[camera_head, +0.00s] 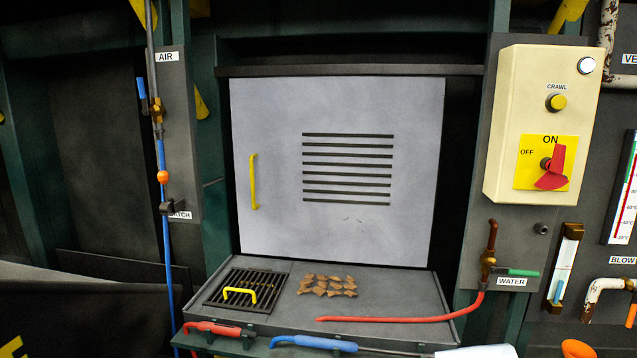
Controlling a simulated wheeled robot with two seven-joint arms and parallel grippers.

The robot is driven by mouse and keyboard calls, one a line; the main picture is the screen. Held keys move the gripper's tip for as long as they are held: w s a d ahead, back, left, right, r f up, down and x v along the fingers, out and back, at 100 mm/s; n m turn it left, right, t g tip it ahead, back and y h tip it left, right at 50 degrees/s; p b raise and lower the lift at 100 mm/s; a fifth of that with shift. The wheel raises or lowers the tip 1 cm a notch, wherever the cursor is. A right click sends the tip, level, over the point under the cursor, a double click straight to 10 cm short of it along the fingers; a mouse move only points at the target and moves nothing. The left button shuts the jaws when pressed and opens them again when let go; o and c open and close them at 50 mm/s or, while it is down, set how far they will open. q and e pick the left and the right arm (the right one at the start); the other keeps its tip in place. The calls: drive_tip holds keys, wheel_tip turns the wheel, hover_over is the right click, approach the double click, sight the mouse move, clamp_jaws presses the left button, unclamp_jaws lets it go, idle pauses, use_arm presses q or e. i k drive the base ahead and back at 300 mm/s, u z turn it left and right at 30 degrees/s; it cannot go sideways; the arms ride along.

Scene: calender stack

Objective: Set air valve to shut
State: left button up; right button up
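The air valve (156,108) is a brass fitting on a thin vertical pipe at the left, beside a dark post with an AIR label (167,56). Its blue lever (141,88) points upward, roughly in line with the pipe, just left of it. A blue hose (166,220) runs down from the valve, with an orange ball (163,177) on it. Neither of my grippers is in view, and nothing touches the lever.
A grey panel door (270,110) with a yellow handle stands in the middle. Below it a shelf (285,310) holds a grate and brown pieces. A control box (510,110) with a red switch and a green-handled water valve (522,272) are at the right.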

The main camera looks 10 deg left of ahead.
sight(145, 110)
drive_tip(key=k, duration=0.2)
drive_tip(key=u, duration=1.05)
drive_tip(key=i, duration=1.15)
drive_tip(key=u, duration=1.2)
